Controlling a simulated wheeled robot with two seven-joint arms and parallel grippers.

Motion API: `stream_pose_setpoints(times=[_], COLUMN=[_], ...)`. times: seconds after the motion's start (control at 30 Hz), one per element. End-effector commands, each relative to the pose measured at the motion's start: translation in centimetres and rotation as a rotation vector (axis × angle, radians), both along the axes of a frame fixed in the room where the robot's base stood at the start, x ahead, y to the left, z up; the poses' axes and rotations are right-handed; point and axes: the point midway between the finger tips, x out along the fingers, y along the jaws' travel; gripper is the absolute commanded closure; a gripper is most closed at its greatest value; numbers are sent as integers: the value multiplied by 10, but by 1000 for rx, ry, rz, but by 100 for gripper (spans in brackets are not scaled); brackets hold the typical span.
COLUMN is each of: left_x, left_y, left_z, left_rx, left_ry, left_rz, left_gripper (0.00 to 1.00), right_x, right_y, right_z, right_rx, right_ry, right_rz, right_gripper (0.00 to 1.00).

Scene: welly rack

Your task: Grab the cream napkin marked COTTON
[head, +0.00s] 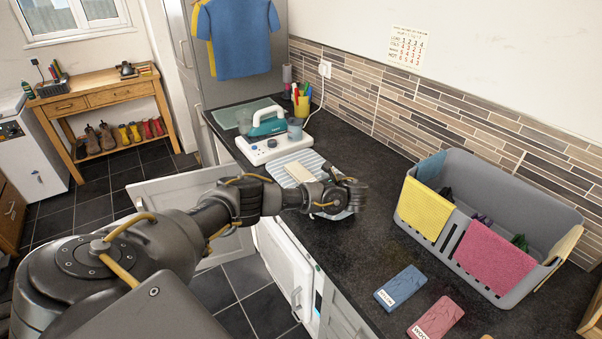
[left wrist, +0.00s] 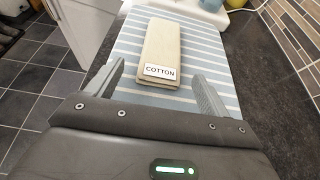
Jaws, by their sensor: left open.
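The cream napkin (left wrist: 163,48), folded into a long rectangle with a white COTTON label, lies on a blue-and-white striped cloth (left wrist: 205,55). In the head view the napkin (head: 297,172) is partly hidden by my left arm. My left gripper (left wrist: 158,88) is open and empty. Its two fingers are apart, just short of the labelled end, with the napkin lying ahead between their lines. In the head view my left gripper (head: 352,195) is over the near edge of the striped cloth. My right gripper does not show.
A blue folded cloth (head: 400,288) and a pink one (head: 437,319), both labelled, lie on the dark worktop (head: 360,255). A grey rack (head: 500,225) with yellow and pink cloths stands right. A teal iron (head: 268,122) stands behind. A cabinet door is open on the left.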

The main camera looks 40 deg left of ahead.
Motion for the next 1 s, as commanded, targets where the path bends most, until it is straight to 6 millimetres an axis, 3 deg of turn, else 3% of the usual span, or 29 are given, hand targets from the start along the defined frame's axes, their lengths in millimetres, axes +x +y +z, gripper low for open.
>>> stream_pose_setpoints(times=[0.2,0.5,0.87,1.0], left_x=[7,9,9,9], left_y=[23,26,26,26], left_z=[-10,-13,-13,-13], left_rx=[1,-1,-1,-1], left_ry=[2,0,0,0], left_rz=[2,0,0,0], left_gripper=[20,20,67,68], right_x=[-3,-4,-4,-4], right_y=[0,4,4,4], right_z=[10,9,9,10], right_rx=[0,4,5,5], right_ry=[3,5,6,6], right_rz=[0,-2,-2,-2], right_gripper=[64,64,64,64])
